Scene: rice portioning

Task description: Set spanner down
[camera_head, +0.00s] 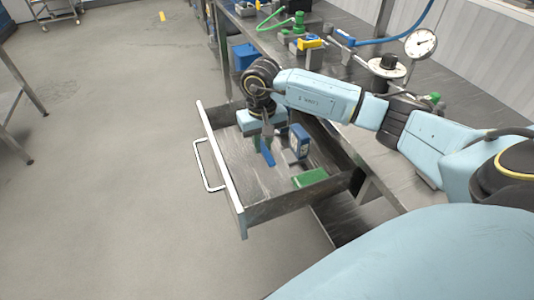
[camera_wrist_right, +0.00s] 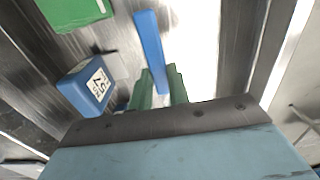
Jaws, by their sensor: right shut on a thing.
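My right gripper (camera_head: 262,142) points down into the open drawer (camera_head: 240,205). Its green fingers, clear in the right wrist view (camera_wrist_right: 158,88), are shut on a blue bar, the spanner (camera_head: 267,156). In the right wrist view the spanner (camera_wrist_right: 150,45) extends away from the fingers over the bare metal drawer floor. Its gripped end is hidden between the fingers. I cannot tell whether it touches the floor. My left gripper is not in view.
Inside the drawer, a blue block with a white label (camera_head: 299,141) stands beside the gripper, and a green block (camera_head: 310,177) lies farther right. The drawer's front wall has a white handle (camera_head: 203,168). The workbench (camera_head: 470,75) carries a gauge (camera_head: 421,43) and fittings.

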